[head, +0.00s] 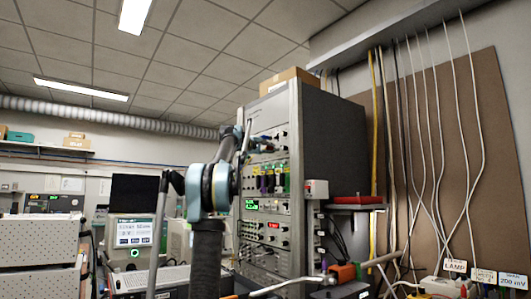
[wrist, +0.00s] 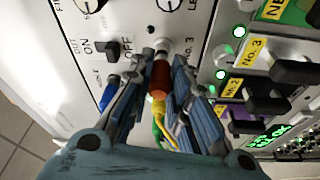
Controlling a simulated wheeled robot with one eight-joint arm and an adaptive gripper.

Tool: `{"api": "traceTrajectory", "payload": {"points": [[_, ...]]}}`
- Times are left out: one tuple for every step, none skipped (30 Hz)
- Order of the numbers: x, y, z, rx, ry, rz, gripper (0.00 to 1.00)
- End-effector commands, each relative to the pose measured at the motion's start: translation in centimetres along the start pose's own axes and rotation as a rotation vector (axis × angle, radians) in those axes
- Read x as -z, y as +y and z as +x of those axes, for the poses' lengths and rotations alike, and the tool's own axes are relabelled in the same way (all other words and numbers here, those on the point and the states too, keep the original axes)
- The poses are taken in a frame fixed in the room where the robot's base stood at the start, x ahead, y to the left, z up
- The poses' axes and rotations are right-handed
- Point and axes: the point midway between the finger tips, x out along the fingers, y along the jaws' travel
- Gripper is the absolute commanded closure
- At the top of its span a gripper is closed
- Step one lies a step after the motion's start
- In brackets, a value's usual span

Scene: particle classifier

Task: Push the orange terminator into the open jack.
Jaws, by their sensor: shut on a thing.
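My gripper (wrist: 161,75) is shut on the orange terminator (wrist: 159,78), a short reddish-orange cylinder held between the two fingers in the wrist view. Its far end points at the light grey panel (wrist: 128,20). A silver round fitting (wrist: 161,46) sits at that end, against or very close to the panel. I cannot tell whether it is the open jack or the terminator's own metal end, nor how deep it sits. In the head view my gripper is at the upper part of the instrument rack (head: 297,150), and the terminator is too small to make out there.
An ON/OFF toggle (wrist: 112,48) and a blue plug (wrist: 108,95) are left of my fingers. Yellow and green leads (wrist: 160,125) hang below the terminator. Labelled modules with black handles (wrist: 293,72) stand close on the right. Loose cables (head: 430,140) hang on the right wall.

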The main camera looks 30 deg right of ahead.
Motion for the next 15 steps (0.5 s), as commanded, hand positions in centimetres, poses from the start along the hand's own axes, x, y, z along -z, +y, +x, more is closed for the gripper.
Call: {"api": "traceTrajectory", "payload": {"points": [[-0.04,0.01,0.12,0.0,0.0,0.0,1.0],[-0.05,0.0,0.18,0.0,0.0,0.0,1.0],[-0.08,0.0,0.26,0.0,0.0,0.0,1.0],[-0.09,0.0,0.31,0.0,0.0,0.0,1.0],[-0.1,0.0,0.37,0.0,0.0,0.0,1.0],[-0.11,0.0,0.45,0.0,0.0,0.0,1.0],[-0.13,0.0,0.51,0.0,0.0,0.0,1.0],[-0.14,0.0,0.57,0.0,0.0,0.0,1.0],[-0.16,-0.01,0.65,0.0,0.0,0.0,1.0],[-0.17,-0.01,0.7,0.0,0.0,0.0,1.0],[-0.18,-0.01,0.76,0.0,0.0,0.0,1.0],[-0.2,-0.01,0.84,0.0,0.0,0.0,1.0],[-0.22,-0.01,0.9,0.0,0.0,0.0,1.0],[-0.23,-0.01,0.95,0.0,0.0,0.0,1.0],[-0.24,-0.01,1.03,0.0,0.0,0.0,1.0]]}}
